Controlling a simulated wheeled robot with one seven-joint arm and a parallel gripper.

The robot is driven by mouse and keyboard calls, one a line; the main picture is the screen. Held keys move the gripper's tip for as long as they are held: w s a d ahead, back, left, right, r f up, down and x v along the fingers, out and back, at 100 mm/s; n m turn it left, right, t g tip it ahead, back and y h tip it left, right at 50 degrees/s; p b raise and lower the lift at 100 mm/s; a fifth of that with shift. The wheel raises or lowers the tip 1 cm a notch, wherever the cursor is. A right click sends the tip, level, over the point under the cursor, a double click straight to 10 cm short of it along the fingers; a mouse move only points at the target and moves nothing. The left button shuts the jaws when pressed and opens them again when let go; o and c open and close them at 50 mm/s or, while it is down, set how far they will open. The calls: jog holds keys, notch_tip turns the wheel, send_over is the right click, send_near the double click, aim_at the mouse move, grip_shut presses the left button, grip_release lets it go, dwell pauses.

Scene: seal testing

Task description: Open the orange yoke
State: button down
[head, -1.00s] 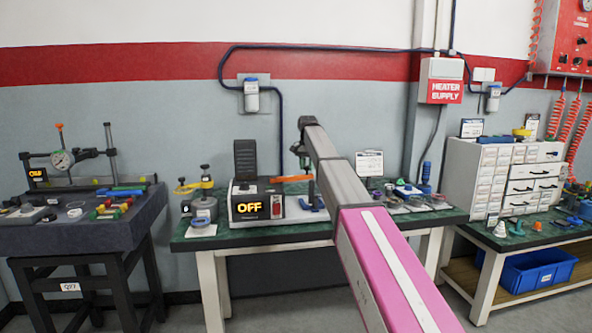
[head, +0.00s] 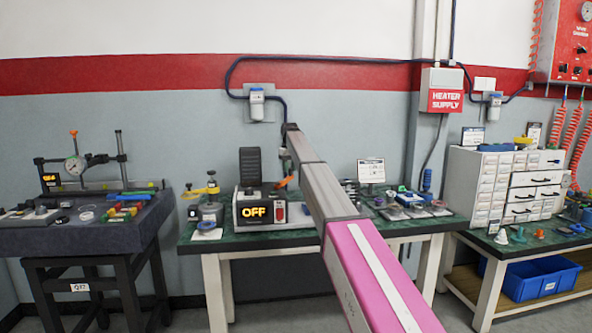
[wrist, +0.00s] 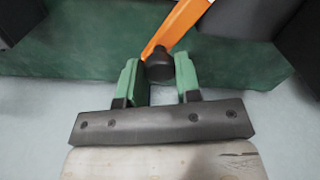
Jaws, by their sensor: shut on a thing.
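The orange yoke shows as a small slanted orange piece (head: 284,182) beside the black-and-white box marked OFF, partly hidden by my arm. In the wrist view its orange bar (wrist: 176,27) runs up and right from a black knob (wrist: 160,66). My gripper (wrist: 159,68) has its green fingers on either side of this knob and is shut on it. In the head view my arm hides the fingers and knob. The far end of the bar is cut off in the wrist view.
The OFF box (head: 254,212) and its upright black panel (head: 250,166) stand just left of the yoke on the green bench (head: 300,238). A round grey device with a yellow top (head: 210,206) is farther left. Small parts lie to the right.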

jog(key=shift+w+a+n, duration=0.2)
jog(key=shift+a+n, duration=0.35)
jog(key=shift+a, duration=0.1)
jog(key=shift+w+a+n, duration=0.15)
jog(key=shift+a+n, duration=0.4)
jog(key=shift+a, duration=0.1)
jog(key=c, duration=0.8)
grip_release()
notch_tip(320, 180, up, 11)
jog(key=shift+f, duration=0.1)
